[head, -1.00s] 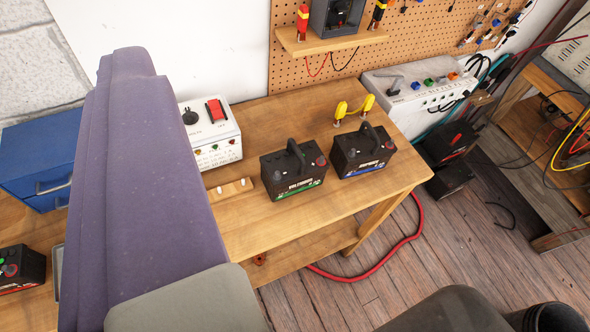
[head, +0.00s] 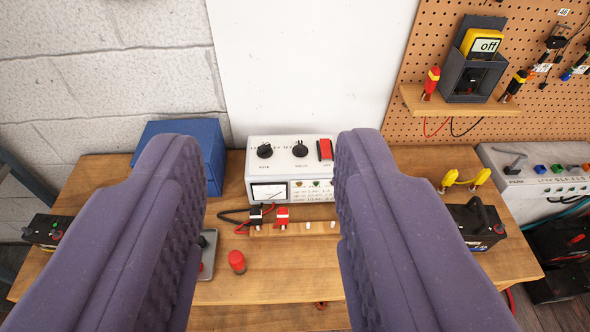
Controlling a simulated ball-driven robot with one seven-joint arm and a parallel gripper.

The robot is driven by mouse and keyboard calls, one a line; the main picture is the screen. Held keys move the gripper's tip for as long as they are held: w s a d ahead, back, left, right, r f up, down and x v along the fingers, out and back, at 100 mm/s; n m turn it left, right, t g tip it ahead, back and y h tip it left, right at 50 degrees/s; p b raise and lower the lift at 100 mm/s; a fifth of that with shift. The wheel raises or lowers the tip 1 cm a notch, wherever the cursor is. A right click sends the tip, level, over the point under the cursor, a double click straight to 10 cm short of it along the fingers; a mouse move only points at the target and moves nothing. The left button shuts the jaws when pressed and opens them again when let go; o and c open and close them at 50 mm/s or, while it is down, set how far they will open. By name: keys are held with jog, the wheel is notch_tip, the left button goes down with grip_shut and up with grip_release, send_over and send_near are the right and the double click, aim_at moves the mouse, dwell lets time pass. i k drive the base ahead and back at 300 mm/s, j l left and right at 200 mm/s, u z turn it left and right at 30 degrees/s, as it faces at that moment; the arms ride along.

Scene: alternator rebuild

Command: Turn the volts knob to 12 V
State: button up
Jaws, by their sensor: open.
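The volts knob (head: 300,149) is a round black dial on the top panel of a white battery tester box (head: 321,158). It sits between another black knob (head: 264,151) on the left and a red rocker switch (head: 325,149) on the right. The box stands at the back of the wooden bench against the wall. The setting the knob points to is too small to read. My gripper (head: 270,160) is open and empty, its two purple padded fingers either side of the box in the picture. It is apart from the knob. The right finger hides the box's right end.
A blue cabinet (head: 213,146) stands left of the box. Black and red clamps (head: 282,217) rest on a wooden strip in front, near a red cylinder (head: 237,262). Batteries stand at the far left (head: 40,232) and right (head: 478,226). A meter (head: 484,43) reads off.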

aim_at(300, 150)
jog(key=i+l, duration=0.1)
jog(key=i, duration=0.5)
jog(key=i+l, duration=0.15)
jog(key=i, duration=0.5)
